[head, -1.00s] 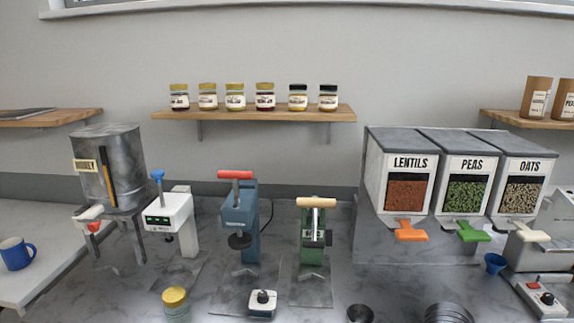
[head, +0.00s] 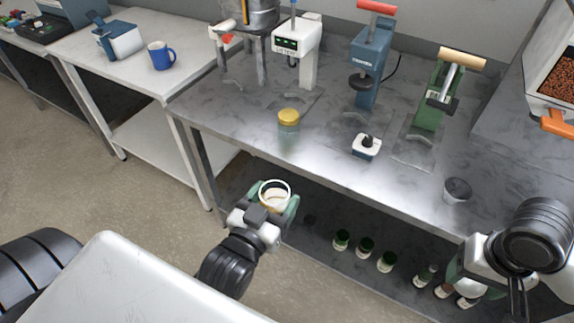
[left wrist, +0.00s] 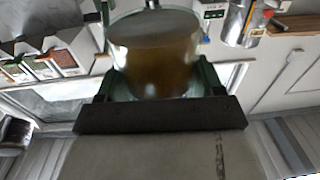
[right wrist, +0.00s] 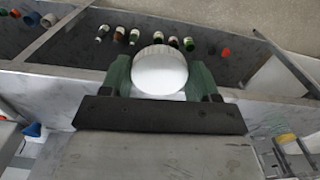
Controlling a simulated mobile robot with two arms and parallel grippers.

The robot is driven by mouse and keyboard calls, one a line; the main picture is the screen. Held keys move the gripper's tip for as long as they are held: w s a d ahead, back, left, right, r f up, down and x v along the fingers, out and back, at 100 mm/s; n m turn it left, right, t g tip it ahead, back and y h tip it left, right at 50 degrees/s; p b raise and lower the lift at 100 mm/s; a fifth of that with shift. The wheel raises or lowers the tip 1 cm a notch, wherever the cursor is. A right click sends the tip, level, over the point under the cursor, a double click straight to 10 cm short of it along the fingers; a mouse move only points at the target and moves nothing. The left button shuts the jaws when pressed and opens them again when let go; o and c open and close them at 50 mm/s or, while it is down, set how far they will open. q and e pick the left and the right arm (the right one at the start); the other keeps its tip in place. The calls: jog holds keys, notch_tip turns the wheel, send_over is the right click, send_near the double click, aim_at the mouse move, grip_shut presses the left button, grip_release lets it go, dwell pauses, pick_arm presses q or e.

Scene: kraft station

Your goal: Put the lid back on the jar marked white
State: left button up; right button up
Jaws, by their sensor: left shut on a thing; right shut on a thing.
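My left gripper (head: 270,212) is shut on a clear round jar (head: 275,189) in front of the counter, with its open rim facing up. The left wrist view shows the jar (left wrist: 154,55) between the green fingers, with amber-brown colour in it. No marking on it is readable. My right gripper (head: 462,272) is at the lower right, in front of the counter. The two grippers are well apart. A glass jar with a yellow lid (head: 288,122) stands on the counter.
On the grey counter (head: 230,125) stand a small white-and-blue device (head: 366,146), a dark-topped cup (head: 457,190), a blue press (head: 370,65) and a green press (head: 437,95). Several bottles (head: 364,247) stand on the lower shelf. A blue mug (head: 161,55) is on the side table.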

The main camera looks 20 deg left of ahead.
pick_arm(q)
jog(key=w+d+m+g+h, duration=0.2)
jog(key=w+d+m+h, duration=0.1)
jog(key=d+h, duration=0.2)
jog(key=w+d+r+m+g+h, duration=0.1)
jog(key=w+d+m+g+h, duration=0.1)
jog(key=d+m+h, duration=0.2)
jog(key=d+h, duration=0.2)
jog(key=d, duration=0.2)
jog(key=shift+w+d+m, duration=0.15)
jog(key=shift+w+m, duration=0.15)
jog(key=shift+w, duration=0.1)
pick_arm(e)
jog(key=w+a+r+n, duration=0.2)
jog(key=a+r, duration=0.4)
jog(key=a, duration=0.6)
jog(key=w+a+r+n, duration=0.2)
jog(key=a+r, duration=0.5)
jog(key=a, duration=0.4)
jog(key=shift+w+a+r, duration=0.25)
jog(key=shift+w+a, duration=0.1)
jog(key=shift+w, duration=0.55)
jog(key=shift+f, duration=0.15)
jog(key=shift+f, duration=1.9)
jog(key=shift+f, duration=0.85)
